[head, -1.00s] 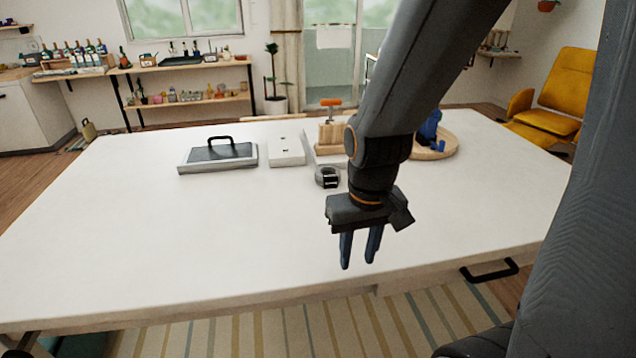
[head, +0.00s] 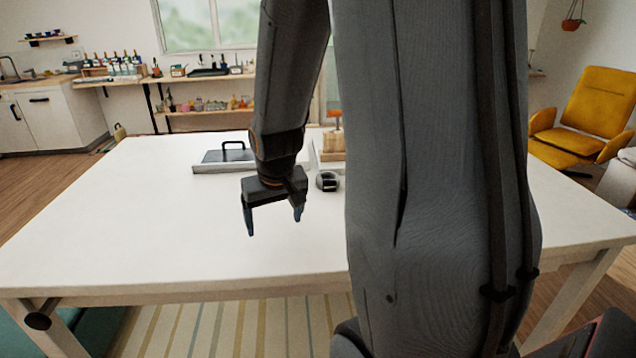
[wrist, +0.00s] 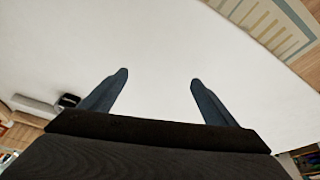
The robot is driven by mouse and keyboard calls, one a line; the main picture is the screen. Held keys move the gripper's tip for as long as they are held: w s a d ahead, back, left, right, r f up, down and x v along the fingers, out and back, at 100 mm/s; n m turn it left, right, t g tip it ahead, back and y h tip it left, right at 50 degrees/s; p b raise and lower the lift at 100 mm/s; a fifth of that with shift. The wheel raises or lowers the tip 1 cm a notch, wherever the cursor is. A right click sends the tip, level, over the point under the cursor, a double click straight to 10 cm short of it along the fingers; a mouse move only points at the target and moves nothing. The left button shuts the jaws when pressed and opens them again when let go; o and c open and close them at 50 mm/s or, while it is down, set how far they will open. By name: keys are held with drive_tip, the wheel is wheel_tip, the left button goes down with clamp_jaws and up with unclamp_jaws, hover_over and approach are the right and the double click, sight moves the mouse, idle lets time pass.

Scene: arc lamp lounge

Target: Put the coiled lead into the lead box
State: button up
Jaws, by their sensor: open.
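My gripper (head: 273,222) is open and empty above the white table, with both blue fingers (wrist: 158,85) spread over bare tabletop. A small round grey-and-black item (head: 327,181) stands on the table, right of and beyond my gripper; it may be the coiled lead, but I cannot tell. A dark item at the left of the wrist view (wrist: 68,101) may be the same one. A low grey box or tray with a dark top and black handle (head: 224,157) lies farther back. I cannot tell which container is the lead box; my arm hides part of the table.
A wooden block (head: 333,142) stands at the back of the white table (head: 140,225). The table's left and front are clear. A yellow armchair (head: 590,105) stands beyond at right, and a shelf unit (head: 205,98) with bottles is along the far wall.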

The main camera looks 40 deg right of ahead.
drive_tip(key=w+d, duration=0.2)
drive_tip(key=d, duration=0.2)
drive_tip(key=w+d+m+t+h, duration=0.1)
drive_tip(key=w+d, duration=0.1)
drive_tip(key=d, duration=0.2)
drive_tip(key=w+d+m, duration=0.1)
drive_tip(key=w+d, duration=0.1)
drive_tip(key=d, duration=0.2)
drive_tip(key=shift+w+d+r+t, duration=0.1)
drive_tip(key=shift+d+r+t, duration=0.2)
drive_tip(key=shift+t, duration=0.1)
drive_tip(key=m+t+h, duration=0.1)
drive_tip(key=m+h, duration=0.1)
approach(328, 175)
drive_tip(key=shift+w+d+f, duration=0.1)
drive_tip(key=shift+w+f, duration=0.1)
drive_tip(key=shift+f, duration=0.4)
drive_tip(key=shift+w+f, duration=0.15)
drive_tip(key=shift+f, duration=0.45)
drive_tip(key=shift+w+d+f, duration=0.2)
drive_tip(key=shift+p+x, duration=0.95)
drive_tip(key=shift+x, duration=2.5)
drive_tip(key=shift+w+r, duration=0.1)
drive_tip(key=c, duration=1.3)
drive_tip(key=shift+o, duration=0.2)
drive_tip(key=shift+r, duration=0.15)
